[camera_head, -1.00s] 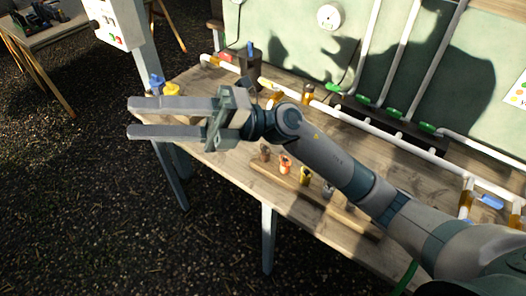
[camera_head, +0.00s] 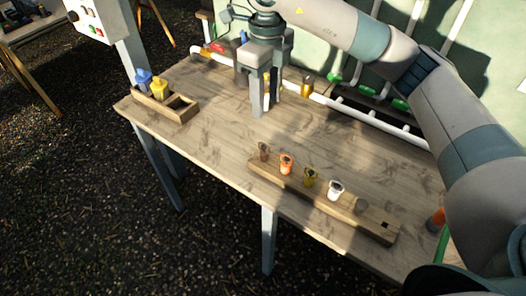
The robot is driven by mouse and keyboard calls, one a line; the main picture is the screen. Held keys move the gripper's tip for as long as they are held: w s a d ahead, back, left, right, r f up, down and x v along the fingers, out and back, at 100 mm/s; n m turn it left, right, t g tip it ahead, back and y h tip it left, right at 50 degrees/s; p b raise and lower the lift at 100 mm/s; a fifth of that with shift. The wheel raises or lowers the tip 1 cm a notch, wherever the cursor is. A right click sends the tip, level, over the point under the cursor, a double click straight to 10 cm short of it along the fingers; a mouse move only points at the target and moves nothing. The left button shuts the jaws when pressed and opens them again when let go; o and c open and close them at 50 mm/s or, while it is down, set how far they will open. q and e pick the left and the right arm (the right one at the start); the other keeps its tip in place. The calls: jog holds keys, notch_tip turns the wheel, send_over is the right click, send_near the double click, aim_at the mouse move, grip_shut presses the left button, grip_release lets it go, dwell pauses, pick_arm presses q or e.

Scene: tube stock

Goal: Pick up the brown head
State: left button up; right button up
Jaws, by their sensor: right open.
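The brown head (camera_head: 264,150) stands upright at the left end of a wooden rail (camera_head: 300,194) near the table's front edge. My left gripper is not in view.
A wooden holder (camera_head: 178,112) at the table's left end bears a blue head (camera_head: 143,79) and a yellow head (camera_head: 159,88). A white pipe (camera_head: 320,98) with brass fittings runs along the back. The middle of the table (camera_head: 215,125) is clear.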

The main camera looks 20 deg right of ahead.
dwell(0.3)
jog(key=p, duration=0.4)
send_near(264, 143)
jog(key=f, duration=0.6)
jog(key=shift+d, duration=0.2)
jog(key=shift+f, duration=0.55)
jog(key=shift+a+f+p, duration=0.1)
jog(key=shift+f+p, duration=0.2)
jog(key=shift+p, duration=0.2)
notch_tip(264, 143, down, 4)
jog(key=shift+a+r+p, duration=0.15)
jog(key=shift+p, duration=1)
jog(key=shift+f, duration=0.45)
